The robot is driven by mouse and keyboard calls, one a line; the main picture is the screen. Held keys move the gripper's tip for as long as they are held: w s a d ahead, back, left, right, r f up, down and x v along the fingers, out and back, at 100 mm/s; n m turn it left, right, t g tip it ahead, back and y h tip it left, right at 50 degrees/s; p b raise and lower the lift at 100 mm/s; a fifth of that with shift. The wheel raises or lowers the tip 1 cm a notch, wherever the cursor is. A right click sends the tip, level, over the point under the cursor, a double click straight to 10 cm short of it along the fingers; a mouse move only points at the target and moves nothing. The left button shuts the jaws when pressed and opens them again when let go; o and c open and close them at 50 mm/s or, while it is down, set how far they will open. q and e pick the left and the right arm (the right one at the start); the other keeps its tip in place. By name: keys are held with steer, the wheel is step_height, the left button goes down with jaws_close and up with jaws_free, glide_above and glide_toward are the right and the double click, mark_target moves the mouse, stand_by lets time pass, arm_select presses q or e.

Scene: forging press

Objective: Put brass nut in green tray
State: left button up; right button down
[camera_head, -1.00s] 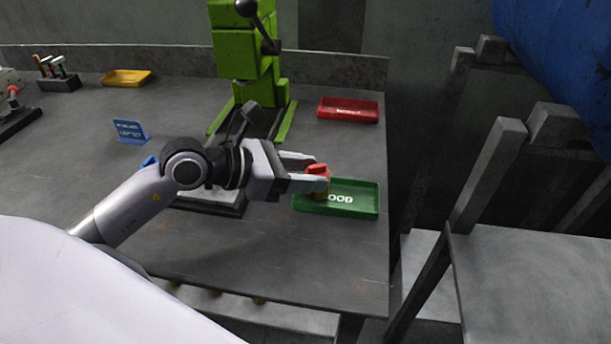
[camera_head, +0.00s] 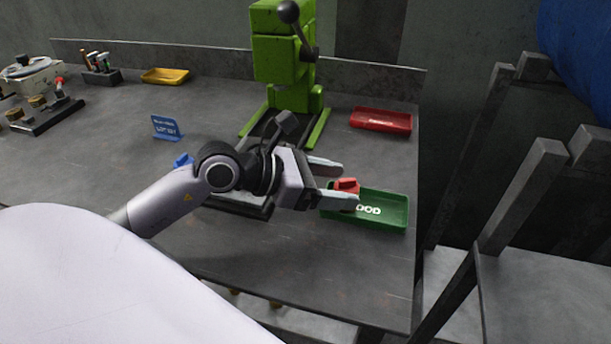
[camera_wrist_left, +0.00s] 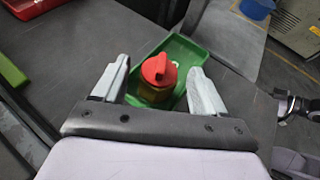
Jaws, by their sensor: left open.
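The brass nut, a yellowish body under a red top (camera_head: 346,185), stands at the left end of the green tray (camera_head: 398,222). In the wrist view the nut (camera_wrist_left: 157,78) is upright over the tray floor, with the green tray (camera_wrist_left: 210,62) around it. My left gripper (camera_head: 347,184) is open, one finger on each side of the nut. In the wrist view there is a gap between the nut and each finger of my left gripper (camera_wrist_left: 160,85). In the head view the near finger hides the nut's lower part.
A green press (camera_head: 284,60) stands behind my left arm, and a red tray (camera_head: 381,120) lies behind the green one. A blue sign (camera_head: 166,128) and a yellow tray (camera_head: 165,76) are farther left. The bench's right edge is close to the green tray.

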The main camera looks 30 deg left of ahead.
arm_select(q)
steer(key=b+v, duration=0.1)
steer(key=v, duration=0.8)
steer(key=shift+s+a+b, duration=0.15)
steer(key=shift+b, duration=0.15)
steer(key=shift+v, duration=1.25)
steer(key=shift+r, duration=0.15)
